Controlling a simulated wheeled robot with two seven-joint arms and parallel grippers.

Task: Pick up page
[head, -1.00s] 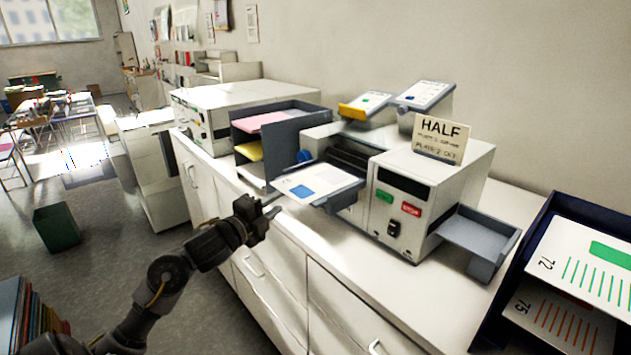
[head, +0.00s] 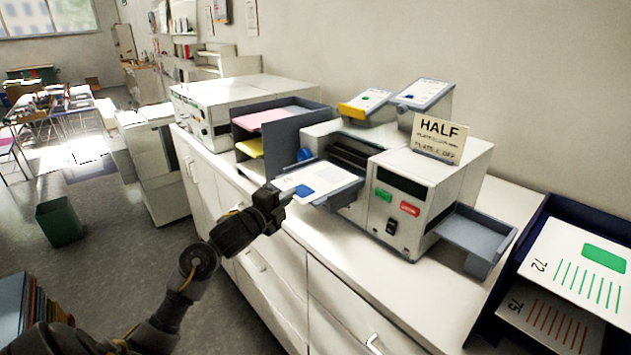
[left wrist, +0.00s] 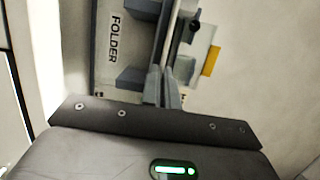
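The page (head: 322,179), white with a blue block, lies on the grey feed tray at the left side of a white folder machine (head: 430,190). My left gripper (head: 285,194) is at the page's near left corner. In the left wrist view, its two fingers (left wrist: 163,90) are close together, with the page's edge (left wrist: 172,35) running up from between them as a thin pale strip. The gripper looks shut on that edge; the tips are partly hidden. The page still lies level with the tray. My right gripper is not in view.
A dark rack (head: 268,140) with pink and yellow paper stands behind the tray. A HALF sign (head: 438,139) stands on the machine. An empty grey output tray (head: 470,232) and a navy rack (head: 535,215) with numbered sheets are to the right. The white counter (head: 340,255) front is clear.

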